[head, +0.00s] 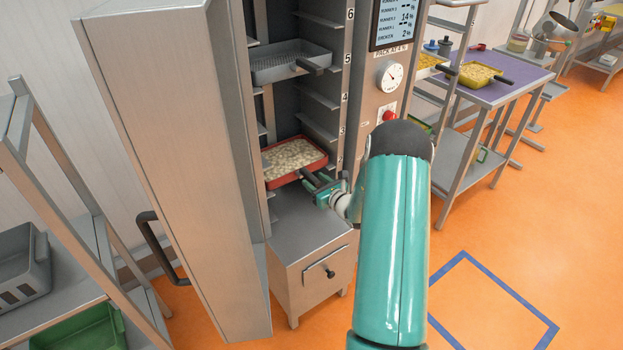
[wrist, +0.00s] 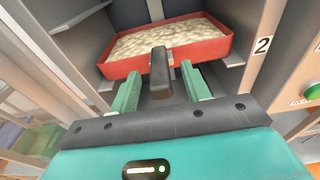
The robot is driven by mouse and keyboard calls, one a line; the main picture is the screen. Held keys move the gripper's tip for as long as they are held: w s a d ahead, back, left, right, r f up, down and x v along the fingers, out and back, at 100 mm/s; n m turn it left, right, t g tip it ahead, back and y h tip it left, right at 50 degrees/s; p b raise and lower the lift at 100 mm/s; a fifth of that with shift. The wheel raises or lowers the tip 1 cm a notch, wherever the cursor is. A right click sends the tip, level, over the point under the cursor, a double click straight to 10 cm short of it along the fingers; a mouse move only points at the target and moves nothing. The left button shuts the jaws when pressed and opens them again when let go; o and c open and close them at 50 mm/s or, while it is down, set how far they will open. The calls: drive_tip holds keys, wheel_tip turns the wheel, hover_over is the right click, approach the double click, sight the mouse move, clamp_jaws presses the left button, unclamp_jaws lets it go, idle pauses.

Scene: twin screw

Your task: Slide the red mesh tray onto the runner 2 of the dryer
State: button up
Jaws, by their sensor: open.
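The red mesh tray (head: 294,162), filled with pale pieces, sits inside the open dryer (head: 318,100) at its lower part. In the wrist view the tray (wrist: 205,51) is level with the number 2 label (wrist: 262,46), on the runner (wrist: 236,61) there. Its dark handle (wrist: 160,72) points out toward me. My gripper (head: 313,183) is in front of the tray. In the wrist view its two green fingers (wrist: 161,90) stand apart, one on each side of the handle, with gaps visible. The far edge of the tray on its runners is partly hidden.
A grey tray (head: 290,62) sits higher in the dryer near label 5. The dryer's big door (head: 175,160) stands open at left. A steel box (head: 310,255) with a knob is below the tray. A rack (head: 75,230) stands at far left; a purple-topped table (head: 500,85) stands right.

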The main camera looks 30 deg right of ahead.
drive_tip(key=s+r, duration=0.1)
drive_tip(key=s, duration=0.9)
drive_tip(key=shift+s+r, duration=0.2)
drive_tip(key=shift+s, duration=0.05)
drive_tip(key=shift+d, duration=0.15)
drive_tip(key=s, duration=0.9)
drive_tip(key=shift+d, duration=0.1)
idle(0.5)
